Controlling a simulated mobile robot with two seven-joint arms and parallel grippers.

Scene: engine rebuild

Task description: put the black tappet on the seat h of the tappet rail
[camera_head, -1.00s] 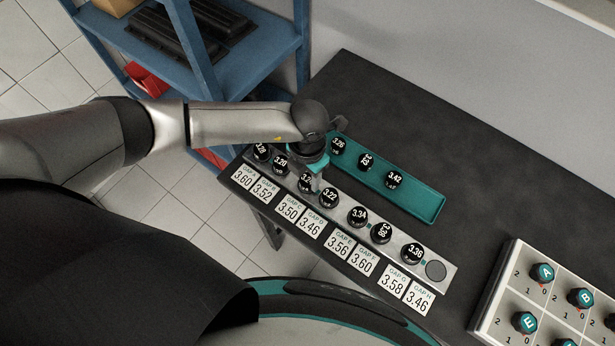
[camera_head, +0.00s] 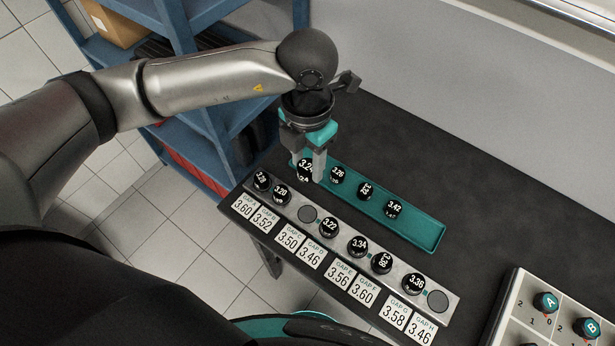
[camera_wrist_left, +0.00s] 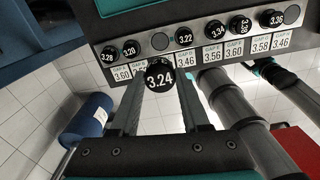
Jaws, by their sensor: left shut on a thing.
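My left gripper (camera_head: 312,170) is shut on the black tappet marked 3.24 (camera_head: 304,172) and holds it up above the near-left end of the teal tray. The tappet also shows between the fingers in the left wrist view (camera_wrist_left: 158,76). The grey tappet rail (camera_head: 453,297) lies along the bench's front edge. The third seat from the left (camera_head: 307,214) is also empty. The other seats hold black tappets, such as 3.36 (camera_head: 413,284). My right gripper is not in view.
The teal tray (camera_head: 428,232) behind the rail holds black tappets, including 3.26 (camera_head: 337,174) and 3.42 (camera_head: 393,209). Gap cards (camera_head: 365,291) line the rail's front. The bench behind the tray is clear.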

